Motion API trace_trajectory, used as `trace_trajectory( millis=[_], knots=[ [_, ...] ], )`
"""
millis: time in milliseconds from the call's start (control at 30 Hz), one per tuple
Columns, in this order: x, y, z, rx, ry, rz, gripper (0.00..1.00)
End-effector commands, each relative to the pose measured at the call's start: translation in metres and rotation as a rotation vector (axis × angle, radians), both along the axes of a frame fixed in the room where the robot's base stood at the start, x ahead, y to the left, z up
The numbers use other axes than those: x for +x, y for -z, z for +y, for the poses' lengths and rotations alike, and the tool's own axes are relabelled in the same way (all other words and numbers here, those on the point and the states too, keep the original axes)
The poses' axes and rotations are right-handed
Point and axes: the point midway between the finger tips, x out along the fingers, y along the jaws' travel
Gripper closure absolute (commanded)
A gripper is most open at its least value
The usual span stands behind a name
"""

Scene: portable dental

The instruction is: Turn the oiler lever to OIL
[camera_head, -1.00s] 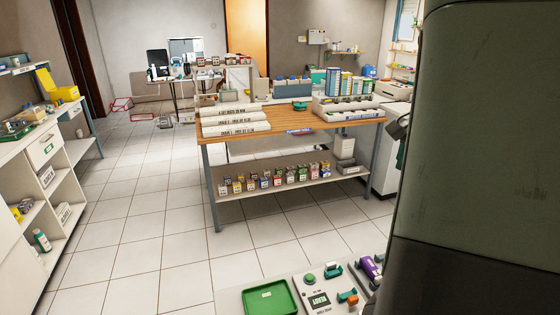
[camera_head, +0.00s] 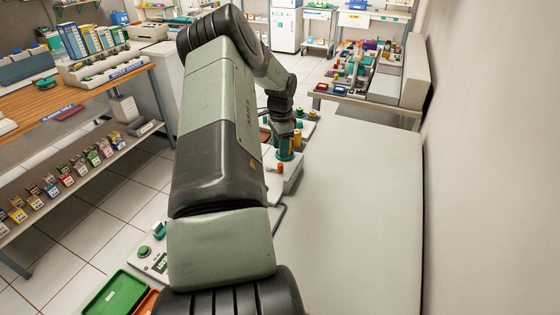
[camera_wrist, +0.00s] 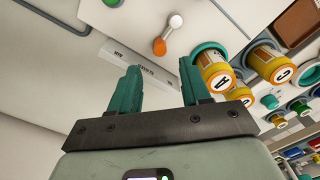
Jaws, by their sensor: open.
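In the wrist view a lever with an orange knob (camera_wrist: 160,46) and a pale round end slants across a white panel, beyond my fingertips. It looks like the oiler lever; I cannot read an OIL mark. A white label strip (camera_wrist: 138,64) with small dark print lies between the lever and my fingers. My gripper (camera_wrist: 160,70) is open, with its two teal fingers apart and nothing between them. In the head view my gripper (camera_head: 284,146) hangs over the small devices at the counter's left edge. The lever cannot be made out there.
The pale counter (camera_head: 350,200) is bare to the right in the head view. A green tray (camera_head: 115,295) lies at the lower left.

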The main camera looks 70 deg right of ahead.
Motion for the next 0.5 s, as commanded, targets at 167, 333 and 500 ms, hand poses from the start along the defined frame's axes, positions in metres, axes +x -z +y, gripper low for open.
trace_trajectory(
  millis=[167, 333, 500],
  knots=[
    [0.000, 0.035, 0.000, 0.001, -0.002, 0.000, 0.53],
    [0.000, 0.055, 0.000, -0.001, -0.003, 0.001, 0.53],
    [0.000, 0.063, 0.000, -0.001, -0.003, -0.001, 0.53]
  ],
)
